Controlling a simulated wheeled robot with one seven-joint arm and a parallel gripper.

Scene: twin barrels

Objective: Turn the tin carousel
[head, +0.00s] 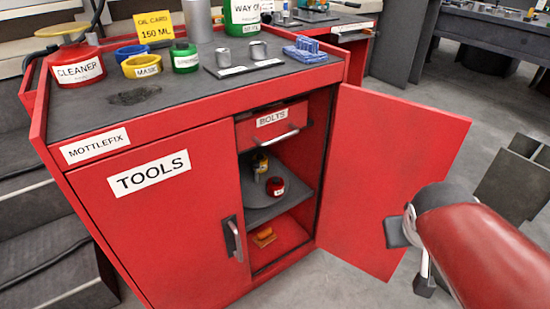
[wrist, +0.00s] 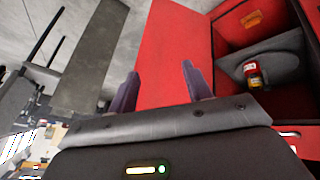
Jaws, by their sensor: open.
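The tin carousel (head: 258,207) is a grey round plate on the middle level inside the red cabinet. A red tin (head: 275,186) with a pale label and a darker item with yellow (head: 260,163) stand on it. The cabinet's frame hides part of the plate. In the wrist view, tins (wrist: 252,72) show on the grey surface (wrist: 270,58) at the right. My gripper (wrist: 161,76) is open and empty, its two fingers apart. In the head view it is beside the open right door (head: 385,170), well right of the carousel.
The left door (head: 160,215), labelled TOOLS, is closed. A BOLTS drawer (head: 272,125) sits above the carousel and an orange item (head: 263,236) lies below. Tins and a blue cloth (head: 305,50) crowd the cabinet top. Grey floor is clear before the opening.

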